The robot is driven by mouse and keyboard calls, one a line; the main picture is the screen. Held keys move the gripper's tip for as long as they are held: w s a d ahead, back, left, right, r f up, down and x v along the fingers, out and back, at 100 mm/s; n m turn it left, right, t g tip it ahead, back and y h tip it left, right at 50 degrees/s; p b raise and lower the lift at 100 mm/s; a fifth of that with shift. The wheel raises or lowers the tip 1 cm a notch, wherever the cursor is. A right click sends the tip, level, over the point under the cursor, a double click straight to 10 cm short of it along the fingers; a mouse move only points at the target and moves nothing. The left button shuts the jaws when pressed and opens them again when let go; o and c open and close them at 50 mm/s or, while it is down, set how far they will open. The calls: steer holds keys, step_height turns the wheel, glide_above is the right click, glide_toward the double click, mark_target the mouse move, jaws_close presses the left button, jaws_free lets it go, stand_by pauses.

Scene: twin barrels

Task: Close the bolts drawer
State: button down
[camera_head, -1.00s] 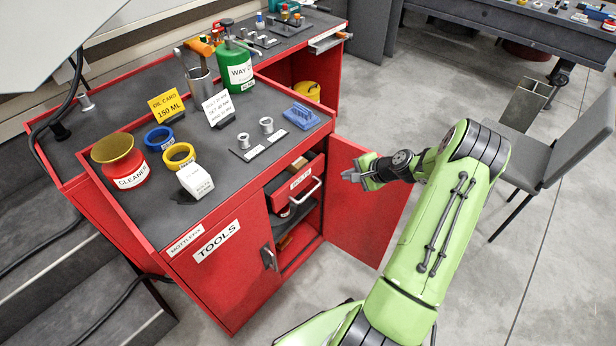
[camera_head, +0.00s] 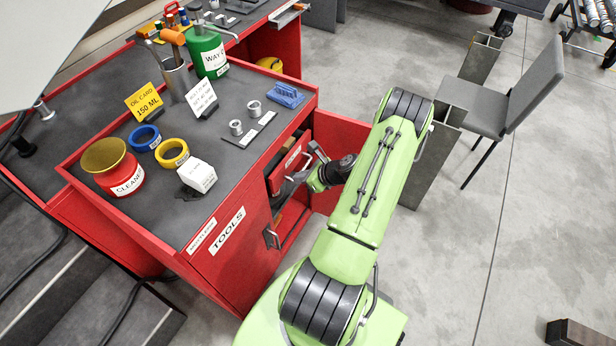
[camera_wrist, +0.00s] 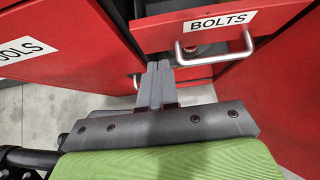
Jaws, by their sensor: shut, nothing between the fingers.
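The bolts drawer is a red drawer with a white BOLTS label and a metal bar handle. In the wrist view its front (camera_wrist: 160,36) is at the top, with its handle (camera_wrist: 215,58) below the label. Dark space shows behind the front, so the drawer stands partly out. In the head view the drawer (camera_head: 290,158) is in the cabinet opening, partly hidden by my arm. My gripper (camera_wrist: 155,70) is shut and empty, its fingertips close to the drawer front, just left of the handle. Contact cannot be told. In the head view my gripper (camera_head: 300,178) is beside the drawer.
The TOOLS door (camera_head: 230,243) is closed left of the opening. An open red door (camera_head: 338,135) stands on the right, partly behind my arm. The cabinet top (camera_head: 215,150) holds rings, cups and signs. A steel beam (camera_head: 430,160) and grey chair (camera_head: 510,95) stand to the right.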

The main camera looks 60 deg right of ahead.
mark_target(279, 174)
steer(key=w, duration=0.1)
steer(key=w+f, duration=0.1)
steer(key=w, duration=0.2)
steer(key=shift+w+a+f+b, duration=0.15)
steer(key=shift+w+f+b, duration=0.05)
steer(key=shift+f+b, duration=0.15)
steer(key=shift+w+r, duration=0.15)
steer(key=shift+w, duration=0.4)
steer(key=w, duration=0.4)
steer(key=shift+w+a, duration=0.3)
steer(key=shift+w, duration=0.05)
steer(key=shift+s, duration=0.1)
